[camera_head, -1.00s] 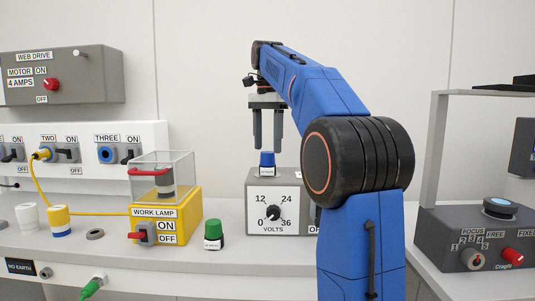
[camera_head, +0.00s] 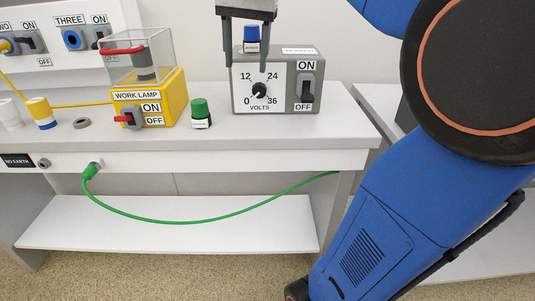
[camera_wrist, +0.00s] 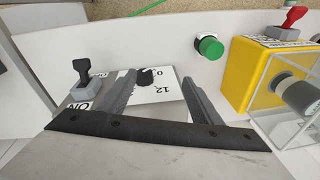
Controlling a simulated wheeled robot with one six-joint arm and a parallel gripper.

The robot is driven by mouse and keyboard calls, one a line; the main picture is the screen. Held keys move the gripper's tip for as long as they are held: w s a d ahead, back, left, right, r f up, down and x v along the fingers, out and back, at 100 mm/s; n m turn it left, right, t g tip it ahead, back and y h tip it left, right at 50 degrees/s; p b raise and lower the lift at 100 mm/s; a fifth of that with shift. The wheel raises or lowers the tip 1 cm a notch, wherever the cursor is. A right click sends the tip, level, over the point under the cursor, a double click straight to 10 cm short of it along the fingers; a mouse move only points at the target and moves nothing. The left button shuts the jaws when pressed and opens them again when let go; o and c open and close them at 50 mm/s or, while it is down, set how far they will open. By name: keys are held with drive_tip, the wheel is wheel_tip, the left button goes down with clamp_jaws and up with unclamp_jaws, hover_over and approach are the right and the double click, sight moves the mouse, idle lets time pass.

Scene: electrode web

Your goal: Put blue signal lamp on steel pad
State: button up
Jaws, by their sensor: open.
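The blue signal lamp (camera_head: 251,37) stands upright on top of the grey volts box (camera_head: 276,107), in the head view. My gripper (camera_head: 246,68) is open and points down there, with its fingers to either side of the lamp in the picture and their tips overlapping the box's front face. I cannot tell whether the lamp is truly between the fingers or behind them. In the wrist view my gripper (camera_wrist: 158,82) is open with the dial face between its fingers; the lamp does not show there. I cannot make out a steel pad.
A green lamp (camera_head: 200,112) stands left of the volts box, beside the yellow work lamp (camera_head: 148,101) with its clear cover. The bench front strip (camera_head: 270,135) is clear.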

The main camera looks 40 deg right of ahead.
drive_tip(key=s+a+f+n+t, duration=0.1)
drive_tip(key=s+a+f+n, duration=0.2)
drive_tip(key=s+f, duration=0.6)
drive_tip(key=s+a+f+n+t, duration=0.1)
drive_tip(key=s+a+f+n, duration=0.3)
drive_tip(key=s+f, duration=0.6)
wheel_tip(320, 180, down, 9)
drive_tip(key=shift+s+a+r+n+t, duration=0.15)
drive_tip(key=shift+s+n+t, duration=0.2)
drive_tip(key=shift+n, duration=0.85)
